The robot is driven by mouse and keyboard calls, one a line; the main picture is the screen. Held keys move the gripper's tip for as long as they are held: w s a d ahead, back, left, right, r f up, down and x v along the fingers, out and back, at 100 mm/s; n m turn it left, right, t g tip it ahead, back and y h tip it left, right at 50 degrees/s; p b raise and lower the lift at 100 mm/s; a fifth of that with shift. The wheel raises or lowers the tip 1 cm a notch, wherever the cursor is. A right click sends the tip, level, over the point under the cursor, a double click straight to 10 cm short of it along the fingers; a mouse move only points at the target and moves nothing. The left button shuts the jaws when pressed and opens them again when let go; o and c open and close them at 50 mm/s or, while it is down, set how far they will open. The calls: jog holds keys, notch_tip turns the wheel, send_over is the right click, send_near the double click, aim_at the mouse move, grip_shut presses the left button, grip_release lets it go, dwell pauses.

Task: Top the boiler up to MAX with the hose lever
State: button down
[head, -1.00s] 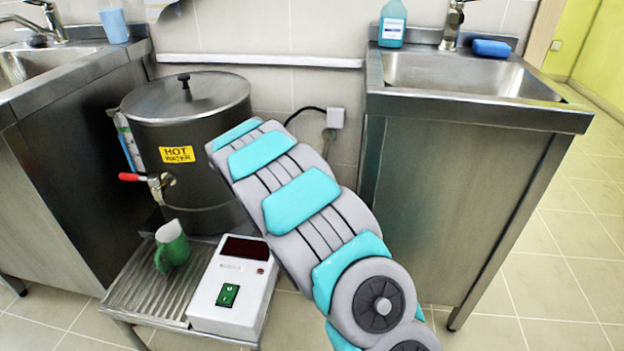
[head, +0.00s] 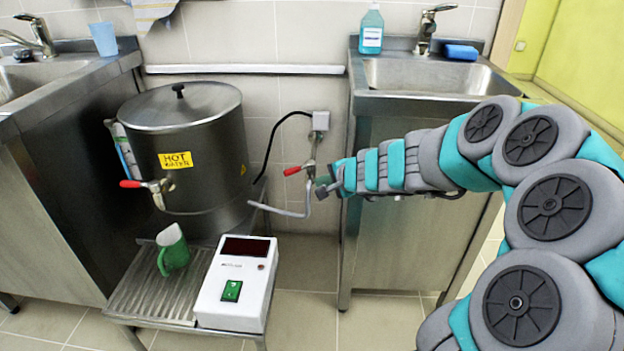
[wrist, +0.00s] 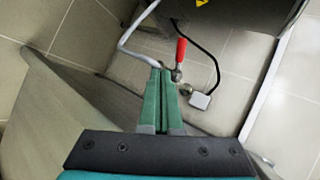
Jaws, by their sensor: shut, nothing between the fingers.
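The steel boiler (head: 200,137) with a yellow HOT WATER label stands on a low stand, its lid on. A gauge tube (head: 122,150) runs up its left side; its level is too small to read. The red hose lever (head: 298,169) sits on a wall valve right of the boiler. The grey hose (head: 283,211) bends from there towards the boiler. My gripper (head: 324,187) is just right of the lever, shut and empty. In the wrist view the fingers (wrist: 164,78) point towards the red lever (wrist: 181,50), close to it; I cannot tell whether they touch.
A red-handled tap (head: 135,184) is on the boiler's front. A sink cabinet (head: 400,250) stands right of the valve. A black cable (head: 273,145) hangs from a wall socket.

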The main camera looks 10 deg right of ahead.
aim_at(289, 172)
jog(key=w+a+f, duration=0.2)
jog(key=w, duration=0.3)
jog(key=w+a+f, duration=0.1)
jog(key=w+f, duration=0.1)
jog(key=w, duration=0.3)
jog(key=shift+w+a+f+p, duration=0.35)
jog(key=shift+w+a+f, duration=0.05)
jog(key=shift+a+f+b, duration=0.1)
jog(key=shift+a+b, duration=0.05)
jog(key=shift+b, duration=0.2)
jog(key=m+h+b, duration=0.1)
jog(key=w+a+m+h+b, duration=0.1)
jog(key=b, duration=0.1)
jog(key=w+m+h+b, duration=0.1)
jog(key=shift+a+m+t+b, duration=0.3)
jog(key=shift+a+b, duration=0.1)
jog(key=shift+w+a+m+h, duration=0.2)
jog(key=shift+m+h, duration=0.2)
jog(key=shift+h, duration=0.3)
jog(key=shift+w+a+r+m+h+p, duration=0.1)
jog(key=shift+w+r+m+h+p, duration=0.25)
jog(key=shift+m+h+p, duration=0.3)
jog(key=shift+w+f+m+h+p, duration=0.2)
jog(key=shift+w+m+h+p, duration=0.45)
jog(key=shift+m, duration=0.3)
